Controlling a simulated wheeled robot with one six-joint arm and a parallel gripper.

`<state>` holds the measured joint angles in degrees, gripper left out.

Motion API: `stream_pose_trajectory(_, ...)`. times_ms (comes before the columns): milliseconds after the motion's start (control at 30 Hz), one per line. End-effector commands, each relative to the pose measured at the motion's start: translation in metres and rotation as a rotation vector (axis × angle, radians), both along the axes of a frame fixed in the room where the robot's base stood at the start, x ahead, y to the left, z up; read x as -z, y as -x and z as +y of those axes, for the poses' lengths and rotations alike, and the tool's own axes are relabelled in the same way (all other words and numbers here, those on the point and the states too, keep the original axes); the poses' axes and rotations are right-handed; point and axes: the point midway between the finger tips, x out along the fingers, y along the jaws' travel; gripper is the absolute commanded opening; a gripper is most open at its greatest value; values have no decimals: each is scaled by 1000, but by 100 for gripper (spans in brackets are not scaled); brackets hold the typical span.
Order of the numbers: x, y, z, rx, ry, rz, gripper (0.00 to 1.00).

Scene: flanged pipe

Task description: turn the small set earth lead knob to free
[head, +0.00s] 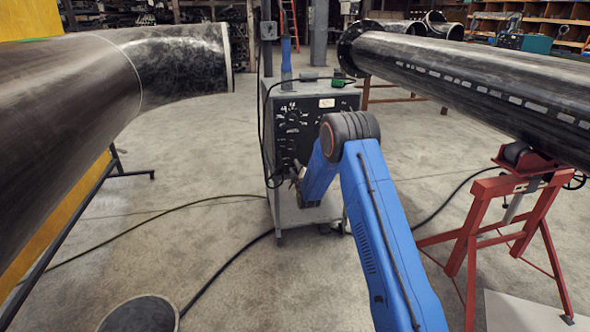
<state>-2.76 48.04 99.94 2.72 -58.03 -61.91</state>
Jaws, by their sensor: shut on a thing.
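The small welding set (257,205) is a grey box with a dark front panel (291,142) carrying several dials, and it stands upright on the floor in the middle of the head view. My gripper (295,181) is at the lower left of that panel, small in the picture. It is shut on a small part there, which looks to be the earth lead knob. The jaws hide the knob, so its pointer and marks cannot be read. My blue arm covers the right part of the panel.
A black cable hangs at the set's left side, and dark leads (150,215) run across the floor. A large pipe (70,95) fills the left. A flanged pipe (470,80) rests on a red stand (480,200) at right. A round drum (140,315) is in front.

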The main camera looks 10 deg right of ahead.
Motion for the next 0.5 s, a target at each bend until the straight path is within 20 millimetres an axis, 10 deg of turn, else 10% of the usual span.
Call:
stream_pose_trajectory(433,2,1,1,-1,8,3,5)
stream_pose_trajectory(500,2,1,1,-1,8,3,44)
